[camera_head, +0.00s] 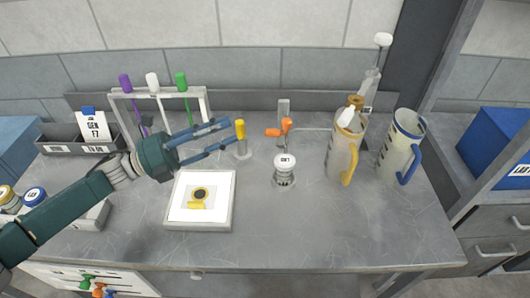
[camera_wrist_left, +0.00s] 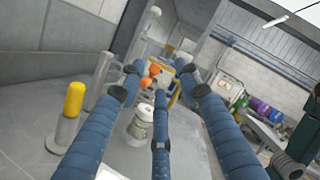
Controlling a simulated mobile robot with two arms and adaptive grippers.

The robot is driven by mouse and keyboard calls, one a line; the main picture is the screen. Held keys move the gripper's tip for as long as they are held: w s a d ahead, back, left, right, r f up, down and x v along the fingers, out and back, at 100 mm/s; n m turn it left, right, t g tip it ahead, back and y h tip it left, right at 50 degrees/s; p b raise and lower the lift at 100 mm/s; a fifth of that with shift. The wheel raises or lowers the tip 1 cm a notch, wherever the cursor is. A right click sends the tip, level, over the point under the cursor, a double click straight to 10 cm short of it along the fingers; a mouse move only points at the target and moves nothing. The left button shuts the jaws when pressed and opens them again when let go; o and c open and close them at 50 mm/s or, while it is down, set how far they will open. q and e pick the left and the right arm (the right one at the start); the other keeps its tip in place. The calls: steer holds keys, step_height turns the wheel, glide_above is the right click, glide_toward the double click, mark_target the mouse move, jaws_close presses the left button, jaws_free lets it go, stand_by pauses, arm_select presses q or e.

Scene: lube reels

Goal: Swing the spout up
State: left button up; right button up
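My left gripper (camera_head: 234,132) reaches in from the left above the bench, its blue fingers spread and nothing between them. Its fingertips appear close to a yellow-capped post (camera_head: 240,136), which stands left of the fingers in the left wrist view (camera_wrist_left: 73,100). An orange lever (camera_head: 281,128) on a grey post lies to the right of the fingertips, with a thin rod running right from it. A yellow-handled jug (camera_head: 340,158) stands further right. A brown-orange piece (camera_head: 355,101) at its rim may be the spout; I cannot tell surely. My right gripper is not in view.
A small labelled container (camera_head: 284,170) stands before the lever. A blue-handled jug (camera_head: 399,150) stands at right. A white-topped tray (camera_head: 182,208) lies near the front. A rack with coloured knobs (camera_head: 205,101) stands behind my arm. The front right bench is clear.

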arm_select(q)
step_height(320, 180, down, 7)
steer(key=b, duration=0.5)
steer(key=p+x, duration=0.4)
steer(key=x, duration=0.6)
steer(key=shift+w+d, duration=0.15)
steer(key=shift+d, duration=0.15)
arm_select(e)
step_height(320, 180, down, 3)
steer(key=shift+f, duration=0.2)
arm_select(q)
jaws_close()
